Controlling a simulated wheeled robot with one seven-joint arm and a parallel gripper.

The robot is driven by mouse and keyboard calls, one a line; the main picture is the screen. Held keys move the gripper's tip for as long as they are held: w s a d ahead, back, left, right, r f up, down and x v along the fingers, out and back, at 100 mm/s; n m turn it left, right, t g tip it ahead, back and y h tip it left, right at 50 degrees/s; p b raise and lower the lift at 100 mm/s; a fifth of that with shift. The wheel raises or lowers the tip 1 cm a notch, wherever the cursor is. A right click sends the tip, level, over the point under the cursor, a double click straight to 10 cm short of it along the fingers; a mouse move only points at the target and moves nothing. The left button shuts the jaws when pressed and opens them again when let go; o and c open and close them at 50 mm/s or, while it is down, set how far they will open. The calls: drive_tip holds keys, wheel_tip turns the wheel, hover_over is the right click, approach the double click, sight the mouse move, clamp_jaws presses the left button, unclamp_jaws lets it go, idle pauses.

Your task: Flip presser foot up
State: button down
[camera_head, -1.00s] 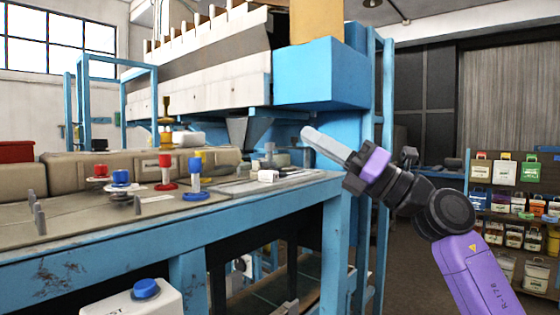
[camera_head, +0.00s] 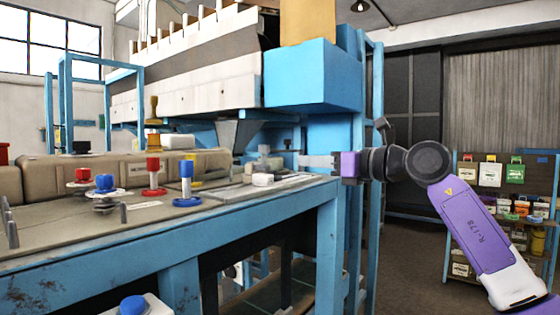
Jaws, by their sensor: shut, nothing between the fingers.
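My gripper (camera_head: 304,161) is shut and empty, its pale fingers pointing left, level, at the right end of the bench. A small grey fixture (camera_head: 264,161) stands left of the fingertips, with a gap in the picture. A small white block (camera_head: 263,180) lies in front of the fixture. The presser foot is too small to make out; I cannot tell whether it is in this fixture or whether it is up or down.
A blue upright (camera_head: 375,120) stands close behind my arm. A shelf of small containers (camera_head: 500,205) is at right, with open floor before it.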

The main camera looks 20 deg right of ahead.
drive_tip(key=p, duration=0.3)
approach(264, 158)
drive_tip(key=x, duration=0.4)
drive_tip(key=shift+w+a, duration=0.15)
drive_tip(key=shift+w, duration=0.2)
drive_tip(key=shift+x, duration=0.8)
drive_tip(key=shift+f, duration=0.15)
drive_tip(key=shift+s, duration=0.1)
drive_tip(key=shift+r, duration=0.2)
